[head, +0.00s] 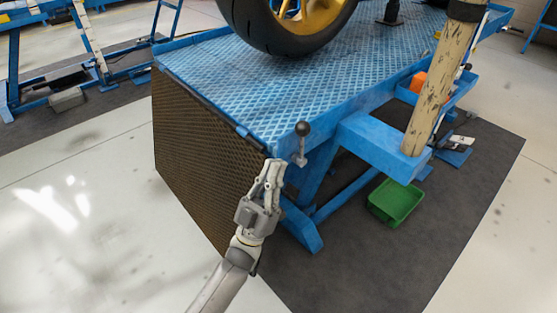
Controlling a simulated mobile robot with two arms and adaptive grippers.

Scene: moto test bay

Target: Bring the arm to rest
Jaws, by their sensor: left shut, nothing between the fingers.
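My left gripper (269,182) is in the lower middle of the head view, its arm reaching up from the bottom edge. Its fingers are shut with nothing between them. The fingertips show in front of the near corner of the blue lift table (270,85), just below and left of a lever with a black ball knob (302,129). I cannot tell whether the fingers touch the table or the lever. My right gripper is not in view.
A motorcycle wheel (262,30) stands on the table. A worn post (441,85) rises at the right. A green bin (395,202) sits on the dark mat (440,240) under the table's side. Pale floor (70,210) at the left is clear.

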